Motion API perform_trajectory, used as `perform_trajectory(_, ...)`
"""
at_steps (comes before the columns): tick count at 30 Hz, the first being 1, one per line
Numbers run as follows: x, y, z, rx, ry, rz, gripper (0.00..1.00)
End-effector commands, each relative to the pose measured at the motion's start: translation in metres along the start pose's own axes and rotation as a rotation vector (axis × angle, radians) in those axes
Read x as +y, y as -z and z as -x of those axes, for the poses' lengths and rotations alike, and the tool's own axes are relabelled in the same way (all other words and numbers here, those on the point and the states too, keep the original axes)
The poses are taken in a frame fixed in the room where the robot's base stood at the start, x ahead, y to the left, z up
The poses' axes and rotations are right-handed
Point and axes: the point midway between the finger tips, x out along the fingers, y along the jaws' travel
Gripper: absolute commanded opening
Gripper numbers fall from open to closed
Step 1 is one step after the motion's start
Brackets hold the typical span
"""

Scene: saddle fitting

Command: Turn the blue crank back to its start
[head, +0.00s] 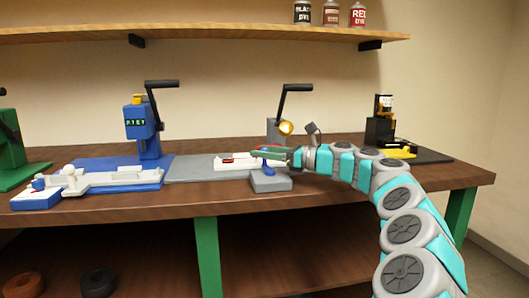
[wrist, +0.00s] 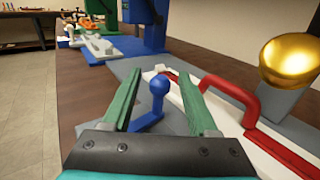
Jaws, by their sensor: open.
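The blue crank (wrist: 157,105) shows in the wrist view as an upright post with a round ball knob, on a short blue arm that runs down to the lower left. My gripper (wrist: 160,78) is open, with one green finger on each side of the knob. I see a gap between the knob and each finger, and neither appears to touch it. In the head view my gripper (head: 262,153) is over the grey block (head: 270,181) at the front of the grey station, and it mostly hides the crank.
A red handle (wrist: 238,95) on a white slide lies just right of my gripper in the wrist view. A gold knob (wrist: 287,60) stands beyond it. A blue station (head: 142,130) is to the left, and a black and yellow device (head: 380,130) to the right.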

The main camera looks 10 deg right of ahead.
Motion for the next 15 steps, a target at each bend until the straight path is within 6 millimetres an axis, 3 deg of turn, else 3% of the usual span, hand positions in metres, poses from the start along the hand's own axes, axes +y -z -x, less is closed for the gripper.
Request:
perform_trajectory(2, 0.0000, -0.0001, 0.0002, 0.000, 0.000, 0.000, 0.54)
perform_trajectory(15, -0.0001, -0.0002, 0.0003, 0.000, 0.000, 0.001, 0.04)
